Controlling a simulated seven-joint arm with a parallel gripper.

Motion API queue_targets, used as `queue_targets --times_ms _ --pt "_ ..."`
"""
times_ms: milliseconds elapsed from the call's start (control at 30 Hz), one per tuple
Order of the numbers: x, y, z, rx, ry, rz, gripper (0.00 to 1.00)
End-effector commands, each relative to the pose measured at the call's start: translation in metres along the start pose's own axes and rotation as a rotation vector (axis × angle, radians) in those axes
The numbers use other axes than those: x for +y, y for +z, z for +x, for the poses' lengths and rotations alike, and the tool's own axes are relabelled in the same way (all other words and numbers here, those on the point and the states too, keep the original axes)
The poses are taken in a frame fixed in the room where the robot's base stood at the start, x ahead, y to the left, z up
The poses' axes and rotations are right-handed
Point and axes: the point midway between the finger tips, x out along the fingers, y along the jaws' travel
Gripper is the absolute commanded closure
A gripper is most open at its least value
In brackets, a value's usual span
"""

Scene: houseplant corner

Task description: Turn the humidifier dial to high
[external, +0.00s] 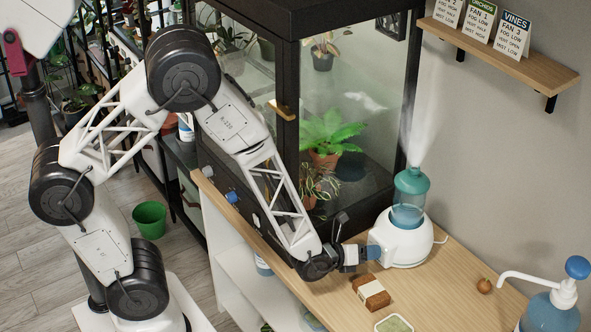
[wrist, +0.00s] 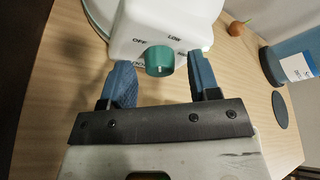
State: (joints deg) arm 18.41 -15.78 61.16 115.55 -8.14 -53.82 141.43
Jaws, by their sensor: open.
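The white humidifier (external: 405,243) stands on the wooden table with a teal and blue tank on top, and mist rises from it. In the wrist view its white front (wrist: 185,18) carries a round teal dial (wrist: 159,61). The words OFF and LOW show at the dial's upper left and upper right; other lettering is partly hidden by the fingers. The dial's setting is too small to tell. My gripper (external: 368,253) is at the humidifier's front. In the wrist view its blue fingers (wrist: 160,72) are open, one on each side of the dial, with gaps visible.
A brown block with a pale label (external: 371,292) and a green-filled tray (external: 394,324) lie close to my gripper. A blue pump bottle (external: 552,310) and a small orange-brown object (external: 484,286) are to the right. A glass plant cabinet (external: 345,100) stands behind. Sign cards (external: 478,22) sit on a wall shelf.

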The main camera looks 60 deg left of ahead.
Motion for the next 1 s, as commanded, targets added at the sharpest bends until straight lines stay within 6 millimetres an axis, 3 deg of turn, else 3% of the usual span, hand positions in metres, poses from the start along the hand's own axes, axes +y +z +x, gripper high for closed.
queue_targets --times_ms 200,533,1000 --pt "0.0002 0.0 -0.0001 0.0 0.0 0.0 0.44" --pt "0.0002 0.0 -0.0002 0.0 0.0 0.0 0.93" --pt "-0.0009 -0.0006 -0.0003 -0.007 0.052 0.135 0.93"
